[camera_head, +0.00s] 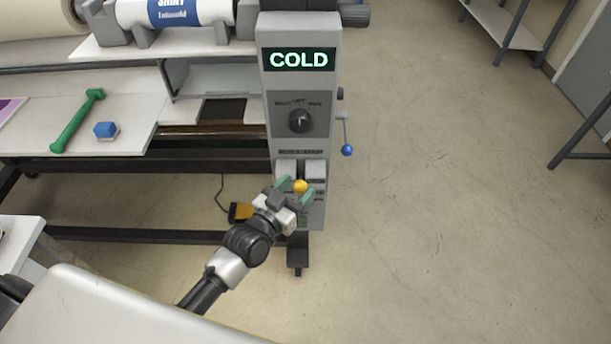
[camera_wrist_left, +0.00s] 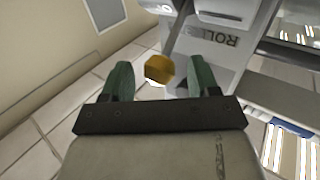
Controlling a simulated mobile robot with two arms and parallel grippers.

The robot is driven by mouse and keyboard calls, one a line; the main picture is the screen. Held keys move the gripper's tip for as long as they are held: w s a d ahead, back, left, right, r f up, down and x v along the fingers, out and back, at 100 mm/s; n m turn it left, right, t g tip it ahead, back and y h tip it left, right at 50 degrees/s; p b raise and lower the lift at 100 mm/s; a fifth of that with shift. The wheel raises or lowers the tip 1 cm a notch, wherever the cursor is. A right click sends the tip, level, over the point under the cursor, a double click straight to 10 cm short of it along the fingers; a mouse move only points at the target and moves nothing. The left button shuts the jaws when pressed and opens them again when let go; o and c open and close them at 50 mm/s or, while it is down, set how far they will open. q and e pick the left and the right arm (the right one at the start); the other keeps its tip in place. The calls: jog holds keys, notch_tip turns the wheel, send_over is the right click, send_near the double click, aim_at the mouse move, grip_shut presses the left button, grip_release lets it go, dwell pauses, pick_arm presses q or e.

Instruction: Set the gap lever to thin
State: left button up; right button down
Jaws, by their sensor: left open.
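A lever with a yellow ball knob (camera_head: 300,186) stands out from the lower front of the grey control column (camera_head: 267,100). In the left wrist view the yellow knob (camera_wrist_left: 158,69) sits between the tips of my green fingers, with a gap on both sides, and its rod runs up to the panel. A label there reads "ROLL", the remainder is cut off. My left gripper (camera_head: 295,191) is open around the knob; it also shows in the left wrist view (camera_wrist_left: 160,80). The lever's scale marks are too small or hidden to read. My right gripper is not in view.
The column carries a lit "COLD" display (camera_head: 299,60), a black dial (camera_head: 301,121) and a side crank with a blue ball (camera_head: 347,150). A green-handled tool (camera_head: 77,121) and a blue block (camera_head: 106,130) lie on the table at left.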

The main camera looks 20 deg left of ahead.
aim_at(304, 182)
pick_arm(q)
jog(key=shift+x, duration=1.65)
jog(key=shift+f, duration=0.1)
grip_shut()
